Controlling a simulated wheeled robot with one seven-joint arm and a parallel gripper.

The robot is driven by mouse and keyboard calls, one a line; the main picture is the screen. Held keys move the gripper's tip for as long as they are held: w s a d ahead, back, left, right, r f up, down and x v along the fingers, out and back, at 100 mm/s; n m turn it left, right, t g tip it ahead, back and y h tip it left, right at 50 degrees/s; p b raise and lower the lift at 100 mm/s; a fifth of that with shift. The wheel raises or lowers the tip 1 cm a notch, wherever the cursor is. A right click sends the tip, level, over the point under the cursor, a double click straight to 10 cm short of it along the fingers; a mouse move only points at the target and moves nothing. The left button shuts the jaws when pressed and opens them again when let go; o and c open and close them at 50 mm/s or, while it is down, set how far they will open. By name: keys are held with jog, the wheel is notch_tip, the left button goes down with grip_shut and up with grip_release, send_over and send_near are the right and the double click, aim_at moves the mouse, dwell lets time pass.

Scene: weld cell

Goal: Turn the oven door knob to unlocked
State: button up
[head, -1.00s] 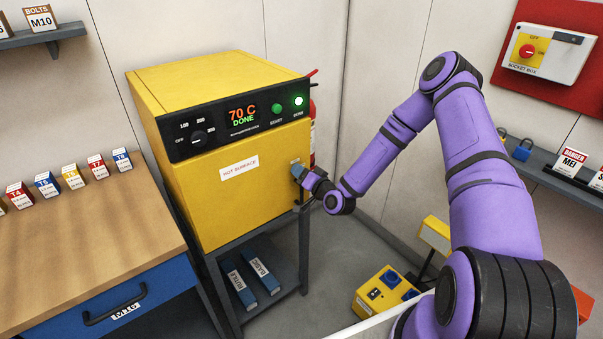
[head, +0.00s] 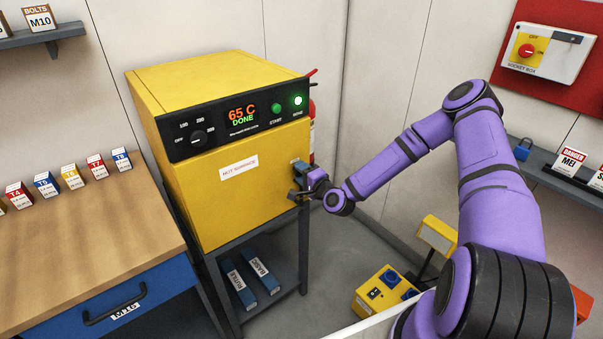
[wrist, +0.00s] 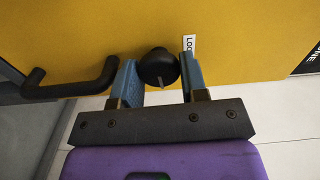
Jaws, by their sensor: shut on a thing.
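The yellow oven (head: 215,195) stands with its door shut. Its display reads 65 C DONE. The round black door knob (wrist: 158,67) sits on the yellow door, with a pale pointer mark toward the bottom of the wrist view. My gripper (wrist: 161,82) is shut on the knob, one blue finger on each side. In the head view my gripper (head: 297,190) is at the door's right edge and hides the knob.
A black bar handle (wrist: 75,88) is left of the knob in the wrist view, close to the left finger. A workbench (head: 90,215) stands left of the oven. A yellow box (head: 385,290) is on the floor at right.

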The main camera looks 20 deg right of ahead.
jog(key=shift+m, duration=0.3)
dwell(0.4)
jog(key=o, duration=0.9)
jog(key=shift+s, duration=0.1)
jog(key=v, duration=1)
jog(key=shift+s, duration=0.3)
jog(key=shift+d, duration=0.1)
